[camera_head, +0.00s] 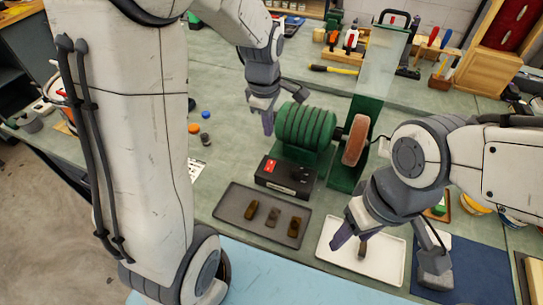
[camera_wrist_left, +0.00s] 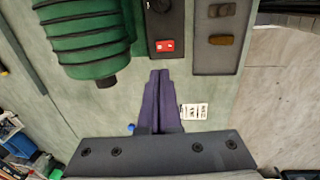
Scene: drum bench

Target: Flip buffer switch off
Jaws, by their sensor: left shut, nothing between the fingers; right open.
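The buffer (camera_head: 305,128) is a green ribbed motor with a brown wheel (camera_head: 356,140) at its right. A black control box (camera_head: 287,178) sits in front of it, with a red switch (camera_head: 270,165) at its left end. The switch also shows in the left wrist view (camera_wrist_left: 165,46); I cannot tell its position. My left gripper (camera_head: 268,127) is shut and empty, left of the box and apart from it. In the left wrist view its purple fingertips (camera_wrist_left: 159,74) point toward the red switch. My right gripper (camera_head: 349,238) is open above the white tray.
A grey tray (camera_head: 230,209) with several brown blocks lies in front of the box. A white tray (camera_head: 388,268) with a brown piece is at its right, beside a dark blue mat (camera_head: 480,270). Orange and blue caps and a printed card (camera_wrist_left: 195,111) lie at the left.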

